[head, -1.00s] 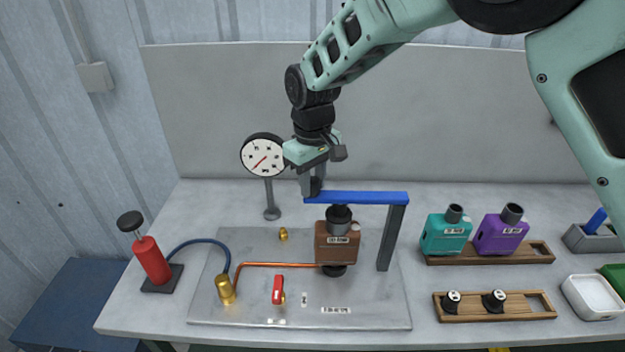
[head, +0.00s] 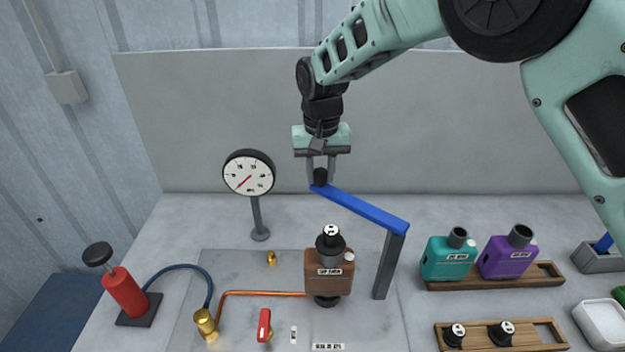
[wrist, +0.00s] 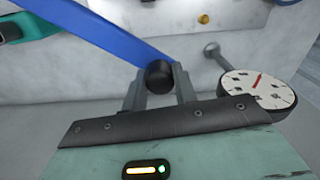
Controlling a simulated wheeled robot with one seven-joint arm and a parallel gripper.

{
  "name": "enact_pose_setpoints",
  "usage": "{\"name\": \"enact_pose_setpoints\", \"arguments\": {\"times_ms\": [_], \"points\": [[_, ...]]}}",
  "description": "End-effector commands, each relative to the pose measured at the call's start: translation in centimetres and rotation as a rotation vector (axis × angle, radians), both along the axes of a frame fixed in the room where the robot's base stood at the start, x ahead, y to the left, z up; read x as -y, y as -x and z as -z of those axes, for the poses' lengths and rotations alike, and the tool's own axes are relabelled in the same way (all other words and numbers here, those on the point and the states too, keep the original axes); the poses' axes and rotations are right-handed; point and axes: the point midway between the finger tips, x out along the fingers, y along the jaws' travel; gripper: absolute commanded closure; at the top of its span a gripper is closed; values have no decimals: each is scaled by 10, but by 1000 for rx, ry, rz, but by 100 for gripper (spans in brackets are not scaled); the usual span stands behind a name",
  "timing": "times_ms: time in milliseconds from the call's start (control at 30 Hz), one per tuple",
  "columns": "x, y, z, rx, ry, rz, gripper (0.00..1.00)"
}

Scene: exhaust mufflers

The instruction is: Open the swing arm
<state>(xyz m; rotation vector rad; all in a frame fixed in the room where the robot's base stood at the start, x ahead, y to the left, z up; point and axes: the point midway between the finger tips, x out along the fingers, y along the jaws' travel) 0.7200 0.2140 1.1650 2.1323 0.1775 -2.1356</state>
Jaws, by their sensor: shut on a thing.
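The swing arm (head: 362,209) is a blue bar on top of a dark grey post (head: 389,265). It slants from the post back and to the left. A black knob (head: 320,177) sits at its free end, and my gripper (head: 321,176) is shut on that knob. In the wrist view the black knob (wrist: 159,77) sits between the two grey fingers, and the blue bar (wrist: 115,37) runs off to the upper left. The brown muffler block (head: 329,272) with a black cap stands in front of the bar, its top uncovered.
A pressure gauge (head: 248,173) stands left of my gripper. A red pump (head: 123,290) with a blue hose is at the left. Teal (head: 448,256) and purple (head: 506,252) mufflers stand in a wooden rack at the right. A red-handled valve (head: 264,325) is in front.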

Motion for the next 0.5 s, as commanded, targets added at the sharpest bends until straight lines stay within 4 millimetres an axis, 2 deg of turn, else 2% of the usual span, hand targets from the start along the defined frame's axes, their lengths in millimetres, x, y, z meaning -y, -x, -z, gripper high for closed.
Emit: {"name": "enact_pose_setpoints", "arguments": {"times_ms": [33,200,500], "points": [[6,-10,-1,5,-3,49,100],[27,-32,-1,5,-2,211,100],[71,-62,-1,6,-3,489,100]]}}
